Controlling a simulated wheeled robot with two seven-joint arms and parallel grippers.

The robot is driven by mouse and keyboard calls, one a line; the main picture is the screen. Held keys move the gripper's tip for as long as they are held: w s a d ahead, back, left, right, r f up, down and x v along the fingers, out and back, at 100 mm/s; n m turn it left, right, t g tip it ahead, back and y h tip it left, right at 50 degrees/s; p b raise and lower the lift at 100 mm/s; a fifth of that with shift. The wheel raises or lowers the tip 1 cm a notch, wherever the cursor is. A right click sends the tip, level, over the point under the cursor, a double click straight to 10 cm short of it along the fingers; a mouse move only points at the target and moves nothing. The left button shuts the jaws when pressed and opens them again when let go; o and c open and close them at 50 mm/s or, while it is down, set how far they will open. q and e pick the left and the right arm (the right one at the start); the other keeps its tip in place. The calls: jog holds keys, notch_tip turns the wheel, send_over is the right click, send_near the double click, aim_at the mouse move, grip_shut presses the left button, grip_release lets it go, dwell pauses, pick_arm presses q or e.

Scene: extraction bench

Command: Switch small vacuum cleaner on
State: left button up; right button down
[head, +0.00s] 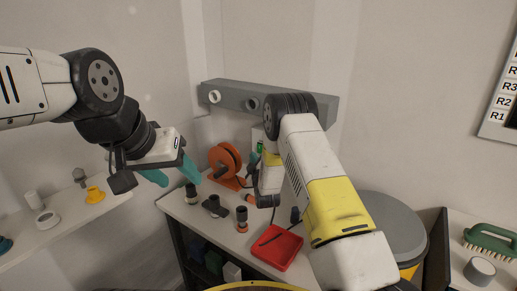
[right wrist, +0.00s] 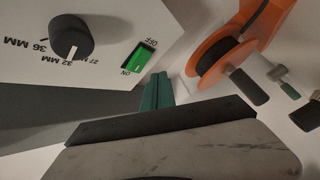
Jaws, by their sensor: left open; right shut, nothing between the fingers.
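In the right wrist view a white panel (right wrist: 100,30) carries a green rocker switch (right wrist: 138,58) marked OFF and ON, and a black dial (right wrist: 71,37) with mm marks. Which way the rocker is tipped I cannot tell. My right gripper (right wrist: 158,92) is shut and empty, its teal fingertips close to the ON end of the switch; contact is unclear. In the head view my right arm hides most of this panel. My left gripper (head: 172,175) is open and empty, above the bench's left side. Which body the panel belongs to is hidden.
An orange reel (head: 225,160) stands beside the right gripper. A red tray (head: 277,247) and several dark fittings (head: 242,219) are on the bench. A grey-lidded drum (head: 395,222) stands right of my right arm. A green brush (head: 489,240) lies at far right.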

aim_at(260, 149)
jog(key=shift+w+d+r, duration=0.2)
jog(key=shift+w+d, duration=0.4)
jog(key=shift+w, duration=0.3)
jog(key=shift+w+d, duration=0.1)
dwell(1.4)
jog(key=shift+w+d+r, duration=0.1)
jog(key=shift+w+d, duration=0.05)
jog(key=shift+w, duration=0.05)
